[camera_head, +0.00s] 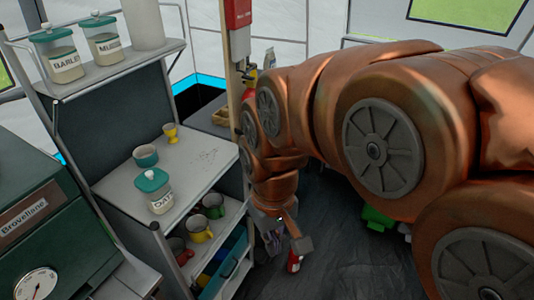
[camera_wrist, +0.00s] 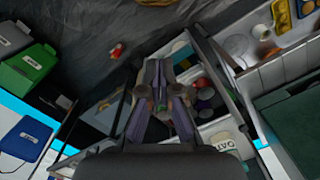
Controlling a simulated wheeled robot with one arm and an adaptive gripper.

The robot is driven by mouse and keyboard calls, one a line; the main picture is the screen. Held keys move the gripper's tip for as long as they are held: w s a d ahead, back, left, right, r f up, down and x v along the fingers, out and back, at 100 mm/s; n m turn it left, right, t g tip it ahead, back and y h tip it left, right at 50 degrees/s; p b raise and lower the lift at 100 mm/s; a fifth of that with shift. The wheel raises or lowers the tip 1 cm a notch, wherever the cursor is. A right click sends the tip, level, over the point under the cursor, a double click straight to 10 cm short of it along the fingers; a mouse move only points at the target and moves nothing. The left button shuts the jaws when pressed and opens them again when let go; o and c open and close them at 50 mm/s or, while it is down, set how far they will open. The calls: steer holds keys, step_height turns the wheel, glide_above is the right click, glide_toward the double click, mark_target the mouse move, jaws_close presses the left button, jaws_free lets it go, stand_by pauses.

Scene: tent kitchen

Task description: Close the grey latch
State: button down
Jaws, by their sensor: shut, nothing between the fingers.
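I cannot make out the grey latch for certain in either view. My gripper (camera_head: 287,222) hangs below my copper arm, to the right of the metal shelf unit (camera_head: 122,190) and above the dark floor. In the wrist view my gripper (camera_wrist: 158,68) reaches up from the bottom middle; its fingers are together with nothing seen between them. It shows in front of the shelf unit's open side, and any contact cannot be told. My arm hides much of the right half of the head view.
The shelf unit holds an oats jar (camera_head: 154,190), a yellow egg cup (camera_head: 170,132) and several mugs on a lower shelf. A green oven-like appliance (camera_head: 55,235) stands at left. A red object (camera_head: 294,263) lies on the floor. A green box (camera_wrist: 30,66) shows at left in the wrist view.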

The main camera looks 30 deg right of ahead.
steer(key=w+d+m+t+h+b, duration=0.1)
steer(key=w+d+m+t+b, duration=0.35)
steer(key=w+d, duration=1.8)
steer(key=w+d+f+n, duration=0.1)
steer(key=w+f, duration=0.7)
steer(key=w, duration=0.1)
steer(key=shift+f+p, duration=0.3)
steer(key=shift+f, duration=0.05)
steer(key=shift+n, duration=0.25)
steer(key=shift+d, duration=0.1)
steer(key=shift+d+n+b, duration=0.3)
steer(key=shift+n+b, duration=0.1)
steer(key=shift+b, duration=0.2)
